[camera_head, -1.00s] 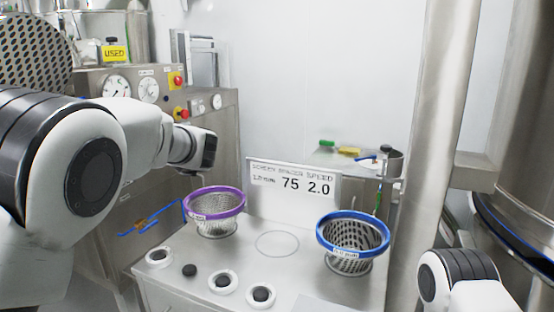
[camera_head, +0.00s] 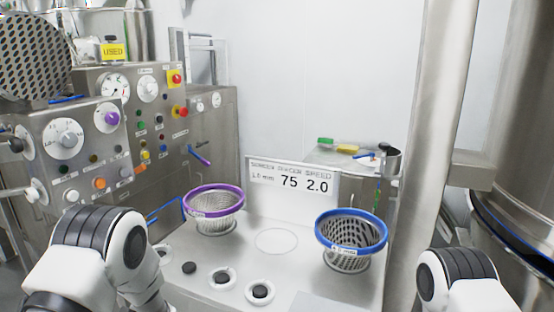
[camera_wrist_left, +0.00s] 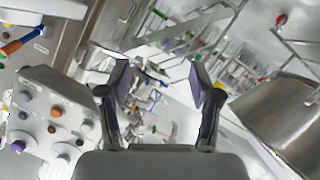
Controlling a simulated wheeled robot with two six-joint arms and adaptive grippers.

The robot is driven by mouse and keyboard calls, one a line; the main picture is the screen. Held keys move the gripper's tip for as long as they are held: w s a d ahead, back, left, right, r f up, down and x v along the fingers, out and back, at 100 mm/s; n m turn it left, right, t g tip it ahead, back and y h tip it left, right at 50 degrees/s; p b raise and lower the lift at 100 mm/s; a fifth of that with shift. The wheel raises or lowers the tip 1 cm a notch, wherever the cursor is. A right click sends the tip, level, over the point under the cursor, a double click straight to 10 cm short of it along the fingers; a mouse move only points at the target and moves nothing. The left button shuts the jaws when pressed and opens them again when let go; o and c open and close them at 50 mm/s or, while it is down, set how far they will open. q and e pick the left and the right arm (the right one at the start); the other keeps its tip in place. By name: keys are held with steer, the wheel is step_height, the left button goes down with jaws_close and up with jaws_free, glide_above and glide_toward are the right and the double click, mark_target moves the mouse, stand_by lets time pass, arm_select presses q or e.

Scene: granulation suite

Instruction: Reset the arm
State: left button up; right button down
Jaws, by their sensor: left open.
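My left arm (camera_head: 100,255) is folded low at the left of the head view, and its gripper is out of that view. In the left wrist view my left gripper (camera_wrist_left: 158,85) is open, with nothing between its two dark finger pads. My right arm (camera_head: 462,280) shows at the lower right of the head view. The right gripper is not in view.
A purple-rimmed basket (camera_head: 214,212) and a blue-rimmed basket (camera_head: 351,240) stand on the steel table (camera_head: 200,290). A sign (camera_head: 292,181) stands behind them. Control panels (camera_head: 75,150) rise at the left. A steel post (camera_head: 437,130) stands at the right.

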arm_select(q)
steer(key=s+d+f+m+g+h, duration=0.1)
steer(key=s+d+f+m+h, duration=0.15)
steer(key=s+f+m, duration=0.45)
steer(key=s+d+f+m+g+h, duration=0.15)
steer(key=s+f+h, duration=0.25)
steer(key=s+f, duration=0.65)
steer(key=s+d+m+g+h, duration=0.2)
steer(key=s+d+m+h, duration=0.1)
steer(key=s, duration=0.6)
steer(key=s+d+m+g+h, duration=0.3)
steer(key=s+d+m, duration=0.3)
steer(key=s, duration=0.3)
steer(key=shift+s+d+f, duration=0.25)
steer(key=shift+d+f, duration=0.1)
steer(key=shift+d, duration=0.2)
